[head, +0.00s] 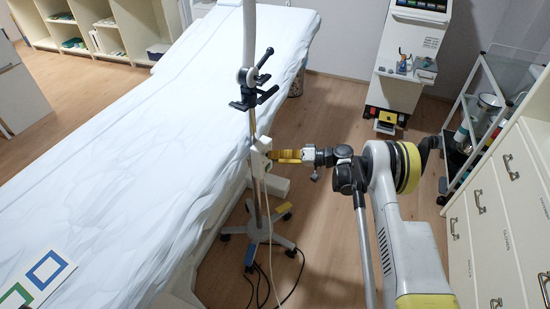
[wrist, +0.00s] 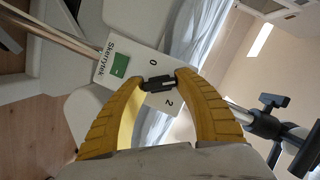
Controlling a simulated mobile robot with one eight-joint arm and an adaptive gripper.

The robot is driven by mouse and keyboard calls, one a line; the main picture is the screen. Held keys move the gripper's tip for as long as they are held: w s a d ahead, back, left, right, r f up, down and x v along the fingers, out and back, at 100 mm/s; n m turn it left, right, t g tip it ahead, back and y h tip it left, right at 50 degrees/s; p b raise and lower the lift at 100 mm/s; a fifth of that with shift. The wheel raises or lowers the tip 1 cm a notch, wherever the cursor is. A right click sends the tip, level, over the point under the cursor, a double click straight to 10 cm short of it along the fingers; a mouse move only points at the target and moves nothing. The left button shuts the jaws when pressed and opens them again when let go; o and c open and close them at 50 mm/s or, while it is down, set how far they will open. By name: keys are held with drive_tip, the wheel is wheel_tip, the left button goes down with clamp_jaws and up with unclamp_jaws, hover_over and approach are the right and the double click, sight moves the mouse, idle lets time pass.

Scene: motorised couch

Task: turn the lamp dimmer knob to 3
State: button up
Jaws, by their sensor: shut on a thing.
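The dimmer box (wrist: 118,66) is a pale panel marked "Skerrytek" with a green patch. It also shows in the head view as a small white box (head: 264,144) on the lamp stand's pole (head: 251,115). The numbers 0 and 2 are readable on its face; no 3 is visible, and my fingers cover part of the panel. The dark knob (wrist: 158,83) sits between the tips of my yellow gripper (wrist: 160,81), which is shut on it. In the head view my gripper (head: 272,155) reaches the box from the right. The knob's pointer is too small to read.
A couch with a white sheet (head: 130,140) fills the left, close to the pole. The stand's wheeled base (head: 258,238) and loose cables lie below. A cart (head: 480,110) and drawer cabinet (head: 497,225) stand at right. A machine (head: 410,60) stands at the back.

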drive_tip(key=shift+r, duration=0.1)
idle(0.3)
drive_tip(key=o, duration=1.2)
drive_tip(key=shift+a, duration=0.1)
drive_tip(key=shift+c, duration=0.2)
drive_tip(key=v, duration=1.2)
